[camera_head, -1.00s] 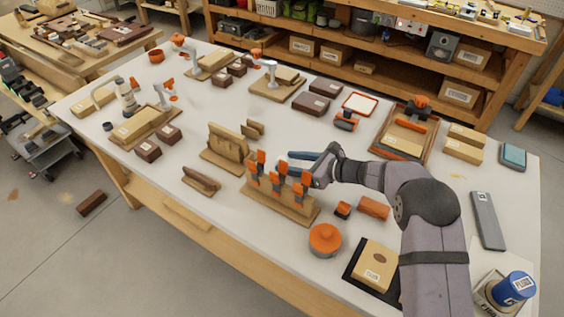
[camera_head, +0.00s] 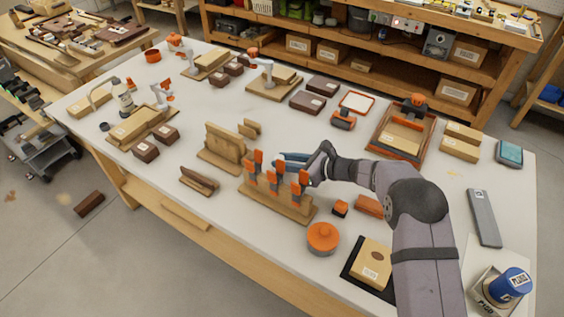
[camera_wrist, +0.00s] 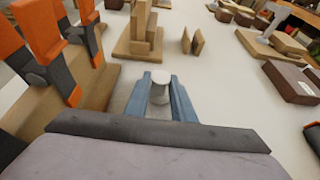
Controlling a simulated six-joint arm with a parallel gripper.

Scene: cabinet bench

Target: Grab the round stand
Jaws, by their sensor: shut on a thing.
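My gripper (camera_wrist: 161,88) shows in the wrist view with its two blue fingers on either side of a small pale grey round piece, which looks like the round stand (camera_wrist: 160,92). The fingers are shut on it. Its rounded top shows between the fingers; its lower part is hard to make out. In the head view my gripper (camera_head: 290,160) is low over the white bench, just behind the wooden rack of orange-handled clamps. The stand is mostly hidden there by the rack and fingers.
The wooden rack with orange-handled clamps (camera_head: 284,203) stands close in front of my gripper. A stepped wooden block (camera_head: 222,150) is to its left. An orange round container (camera_head: 322,238) sits nearer the bench edge. Bare bench lies behind my gripper.

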